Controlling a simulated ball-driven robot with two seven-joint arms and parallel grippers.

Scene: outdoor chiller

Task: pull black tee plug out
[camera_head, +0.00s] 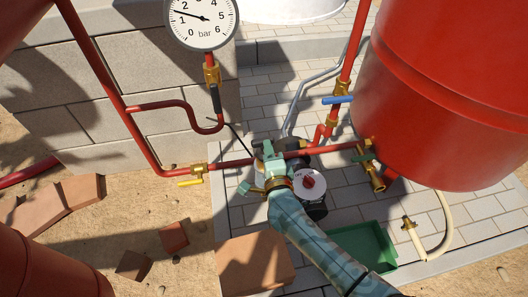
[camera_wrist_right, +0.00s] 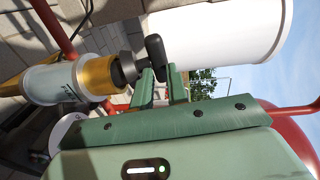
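The black tee plug (camera_wrist_right: 155,56) shows in the right wrist view as a dark T-shaped handle. Its short stem runs left into a brass collar (camera_wrist_right: 99,75) on a pale grey cylinder. My right gripper (camera_wrist_right: 163,76) has its two green fingers apart, and the lower end of the tee bar lies at the gap between them. Firm contact on both sides is not visible. In the head view my right gripper (camera_head: 266,150) is over the red pipe in the middle, and it hides the plug. My left gripper is not in view.
A red tank (camera_head: 440,110) stands at the right and a pressure gauge (camera_head: 202,20) at the top. A red pipe with a yellow-handled valve (camera_head: 192,182) runs close left of the gripper. A green tray (camera_head: 365,250) and a brick slab (camera_head: 254,263) lie on the ground.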

